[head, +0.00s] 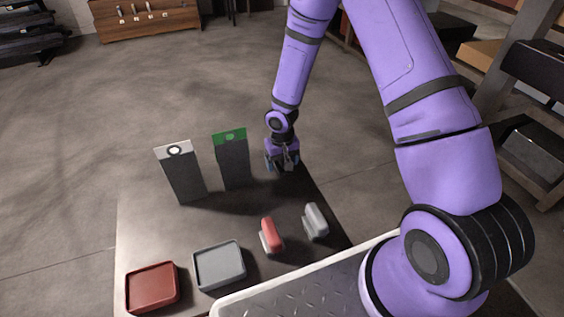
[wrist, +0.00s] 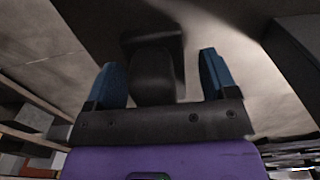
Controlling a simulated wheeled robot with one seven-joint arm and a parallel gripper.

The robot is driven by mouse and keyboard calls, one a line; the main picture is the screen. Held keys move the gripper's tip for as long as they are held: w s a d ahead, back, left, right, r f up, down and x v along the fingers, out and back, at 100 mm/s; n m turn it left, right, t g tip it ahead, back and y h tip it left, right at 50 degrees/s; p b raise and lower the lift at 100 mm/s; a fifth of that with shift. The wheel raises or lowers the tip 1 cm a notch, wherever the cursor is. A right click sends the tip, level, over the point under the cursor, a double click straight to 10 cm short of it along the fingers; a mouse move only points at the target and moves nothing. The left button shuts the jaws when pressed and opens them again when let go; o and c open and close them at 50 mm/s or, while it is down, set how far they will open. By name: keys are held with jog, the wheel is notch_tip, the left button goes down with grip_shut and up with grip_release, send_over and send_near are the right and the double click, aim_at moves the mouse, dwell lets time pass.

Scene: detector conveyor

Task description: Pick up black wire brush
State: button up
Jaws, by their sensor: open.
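My gripper (head: 283,162) is at the far right part of the dark table, just right of the green-topped panel. In the wrist view its two blue fingers (wrist: 158,62) are apart. A dark rounded block (wrist: 152,78) shows between them, with a wider dark shape behind it; this looks like the black wire brush, with a gap to each finger. Contact with it is not visible. In the head view the brush is mostly hidden by my gripper and hard to pick out.
A red brush-like item (head: 270,235) and a grey one (head: 315,221) stand nearer on the table (head: 140,225). A red tray (head: 152,287) and a grey tray (head: 219,265) are at front left. A white-topped panel (head: 182,172) and a green-topped panel (head: 233,160) stand upright.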

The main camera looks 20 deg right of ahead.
jog(key=c, duration=1.2)
jog(key=shift+o, duration=0.2)
jog(key=shift+r, duration=0.15)
notch_tip(320, 180, up, 10)
jog(key=shift+f, duration=0.1)
